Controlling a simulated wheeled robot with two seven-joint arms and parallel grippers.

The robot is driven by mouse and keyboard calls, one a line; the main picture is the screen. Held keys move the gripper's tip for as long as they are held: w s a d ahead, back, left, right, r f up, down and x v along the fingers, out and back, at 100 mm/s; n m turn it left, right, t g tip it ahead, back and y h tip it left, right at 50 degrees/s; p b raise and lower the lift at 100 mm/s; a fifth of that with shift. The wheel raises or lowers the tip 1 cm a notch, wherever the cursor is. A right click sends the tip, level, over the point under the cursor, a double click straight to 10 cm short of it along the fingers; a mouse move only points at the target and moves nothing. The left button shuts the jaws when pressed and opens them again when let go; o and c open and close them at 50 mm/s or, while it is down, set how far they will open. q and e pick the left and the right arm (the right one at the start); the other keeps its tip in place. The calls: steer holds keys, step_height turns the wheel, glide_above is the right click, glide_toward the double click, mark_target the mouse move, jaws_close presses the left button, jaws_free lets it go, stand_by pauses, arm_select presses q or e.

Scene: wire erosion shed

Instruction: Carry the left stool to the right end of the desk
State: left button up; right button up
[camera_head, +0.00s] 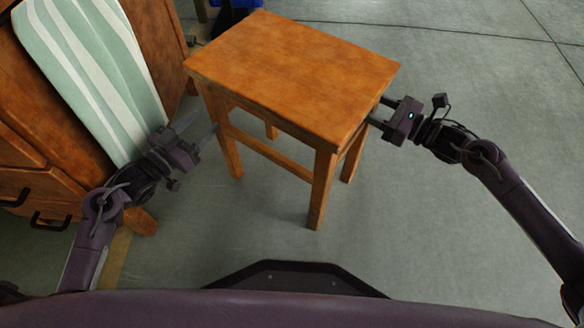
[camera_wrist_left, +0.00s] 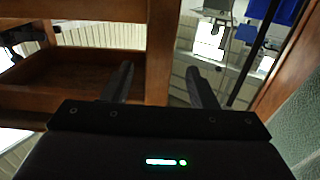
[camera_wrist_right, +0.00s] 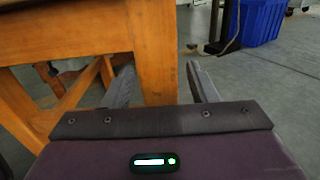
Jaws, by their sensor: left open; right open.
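A wooden stool (camera_head: 290,75) with a square orange-brown seat stands upright on the floor in the head view. My left gripper (camera_head: 208,124) is open at the stool's left side, its fingertips close to a left leg. In the left wrist view a stool leg (camera_wrist_left: 161,50) shows between the open fingers. My right gripper (camera_head: 378,110) is open at the right side, its fingertips partly hidden at the seat edge. In the right wrist view another leg (camera_wrist_right: 155,50) lies between its fingers. I cannot tell whether any finger touches wood.
A wooden drawer unit (camera_head: 20,185), possibly the desk, stands at the left with a green-and-white striped cloth (camera_head: 95,75) on it, close to my left arm. A blue bin (camera_wrist_right: 262,22) stands behind. The grey floor at the right is clear.

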arm_select(q)
steer(key=shift+s+a, duration=0.15)
steer(key=shift+s, duration=0.15)
arm_select(e)
steer(key=shift+d, duration=0.1)
steer(key=shift+s+d, duration=0.2)
steer(key=shift+d, duration=0.1)
steer(key=v, duration=1.1)
steer(key=shift+s, duration=0.1)
steer(key=shift+f, duration=0.1)
